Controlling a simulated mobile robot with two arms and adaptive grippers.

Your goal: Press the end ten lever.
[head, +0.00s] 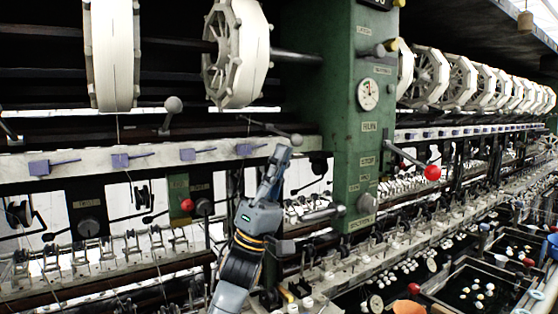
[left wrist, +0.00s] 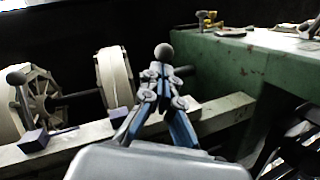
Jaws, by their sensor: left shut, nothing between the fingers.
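My left gripper (head: 281,153) is shut and empty, pointing up in front of the machine's pale rail. A lever with a grey ball knob (head: 296,139) sits right at its fingertips, its dark rod running up and left; I take this as the end ten lever. In the left wrist view, the grey ball (left wrist: 163,52) shows just beyond the closed fingertips (left wrist: 161,72). I cannot tell whether they touch. A similar grey-ball lever (head: 173,103) stands farther left. My right gripper is not in view.
A green machine post (head: 362,110) with a gauge and a red-knobbed lever (head: 432,172) stands right of the gripper. White reels (head: 236,52) hang above. Purple blocks (head: 187,154) line the pale rail (head: 85,163). Dark basins (head: 470,288) lie at lower right.

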